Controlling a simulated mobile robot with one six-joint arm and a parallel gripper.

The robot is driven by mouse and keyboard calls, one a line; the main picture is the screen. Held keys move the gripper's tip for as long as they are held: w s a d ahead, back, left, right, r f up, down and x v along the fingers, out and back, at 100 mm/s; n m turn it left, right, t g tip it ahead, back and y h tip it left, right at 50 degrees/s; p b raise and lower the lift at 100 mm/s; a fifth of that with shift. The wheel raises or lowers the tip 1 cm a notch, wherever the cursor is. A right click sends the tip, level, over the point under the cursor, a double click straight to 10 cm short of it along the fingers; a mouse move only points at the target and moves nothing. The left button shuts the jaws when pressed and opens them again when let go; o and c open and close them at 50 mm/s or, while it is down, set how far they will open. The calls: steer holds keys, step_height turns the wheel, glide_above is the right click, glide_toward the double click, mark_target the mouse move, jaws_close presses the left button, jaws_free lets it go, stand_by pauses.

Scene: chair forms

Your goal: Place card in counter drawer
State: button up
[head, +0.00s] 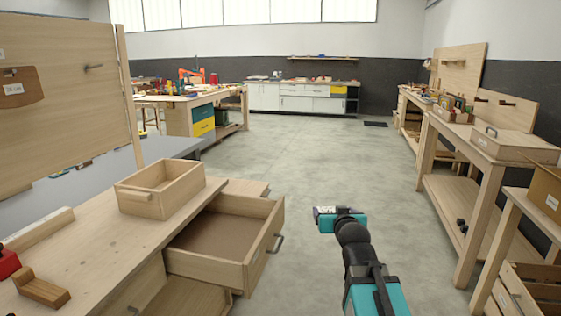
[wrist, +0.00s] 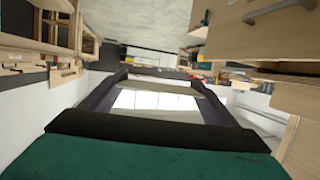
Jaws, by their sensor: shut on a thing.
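An open counter drawer (head: 258,235) of light wood sticks out to the right from under the counter (head: 110,235). Its brown bottom looks bare. My gripper (head: 322,215) is in front of the drawer, to its right, over the floor. In the wrist view my gripper (wrist: 163,84) has a thin pale strip (wrist: 163,83) between its dark fingertips, probably the card seen nearly edge-on. Its face and any marking cannot be made out. The drawer front (wrist: 245,35) with its handle shows at the upper right of the upside-down wrist view.
A small open wooden box (head: 150,200) stands on the counter near the drawer. A wooden block (head: 42,288) and a red object (head: 7,262) lie at the left. A workbench (head: 485,150) lines the right side. Grey floor between is clear.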

step_height(320, 180, up, 11)
steer(key=p, duration=1)
steer(key=shift+f, duration=0.1)
stand_by(0.3)
